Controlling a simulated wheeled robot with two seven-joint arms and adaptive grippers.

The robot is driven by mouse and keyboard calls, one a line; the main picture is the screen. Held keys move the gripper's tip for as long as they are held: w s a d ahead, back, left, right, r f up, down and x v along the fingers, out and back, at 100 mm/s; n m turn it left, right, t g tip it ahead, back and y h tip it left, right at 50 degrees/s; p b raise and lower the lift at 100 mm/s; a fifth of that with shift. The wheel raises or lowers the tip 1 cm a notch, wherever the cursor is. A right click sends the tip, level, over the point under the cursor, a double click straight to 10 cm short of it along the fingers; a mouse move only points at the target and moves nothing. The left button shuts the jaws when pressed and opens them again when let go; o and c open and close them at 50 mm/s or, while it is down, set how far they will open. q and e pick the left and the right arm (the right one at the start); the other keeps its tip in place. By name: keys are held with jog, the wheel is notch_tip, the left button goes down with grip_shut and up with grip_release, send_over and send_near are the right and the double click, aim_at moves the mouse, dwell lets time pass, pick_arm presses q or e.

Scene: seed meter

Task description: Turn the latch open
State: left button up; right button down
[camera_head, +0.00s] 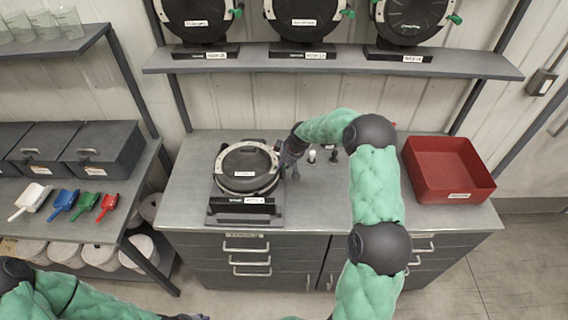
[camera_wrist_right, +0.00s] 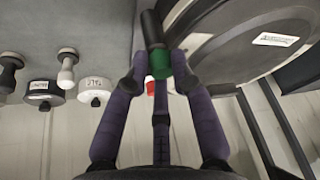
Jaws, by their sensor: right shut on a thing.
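The seed meter (camera_head: 247,183), a round dark disc housing with a light rim, sits on its black stand on the workbench. Its latch, with a green knob (camera_wrist_right: 160,64) on a dark lever, shows in the right wrist view at the housing's edge. My right gripper (camera_head: 288,163) is at the right side of the meter. In the right wrist view its purple fingers (camera_wrist_right: 160,82) are closed around the green knob. In the head view the gripper hides the latch. My left arm shows at the bottom left; its gripper is at most a dark sliver at the bottom edge.
A red tray (camera_head: 448,170) stands at the bench's right. Small pale-topped and dark-topped tools (camera_wrist_right: 66,75) stand behind my right gripper. More seed meters (camera_head: 302,20) sit on the shelf above. Coloured scoops (camera_head: 87,206) lie on the left rack. The bench front is clear.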

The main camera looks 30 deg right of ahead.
jog(key=shift+w+a+m+h+b, duration=0.1)
jog(key=shift+m+h+b, duration=0.3)
jog(key=shift+m+b, duration=0.4)
jog(key=m+h+b, duration=0.1)
jog(key=m+b, duration=0.3)
jog(key=b, duration=0.3)
jog(key=m+h+b, duration=0.2)
jog(key=m+b, duration=0.2)
jog(key=b, duration=0.3)
jog(key=shift+w+a+f+m+g, duration=0.1)
jog(key=shift+a+f+m+g, duration=0.1)
jog(key=shift+m+g, duration=0.2)
jog(key=shift+r+m+g+h+b, duration=0.15)
jog(key=shift+m+g+h+b, duration=0.2)
jog(key=shift+m+b, duration=0.45)
jog(key=shift+m+h, duration=0.25)
jog(key=shift+m, duration=0.65)
jog(key=shift+w+r+m+g+h+b, duration=0.2)
jog(key=shift+m+g, duration=0.25)
jog(key=shift+m, duration=0.55)
jog(key=shift+s+m+g+h+b, duration=0.1)
jog(key=shift+m+g+b, duration=0.25)
jog(key=shift+m, duration=0.65)
jog(key=c, duration=1.1)
grip_release()
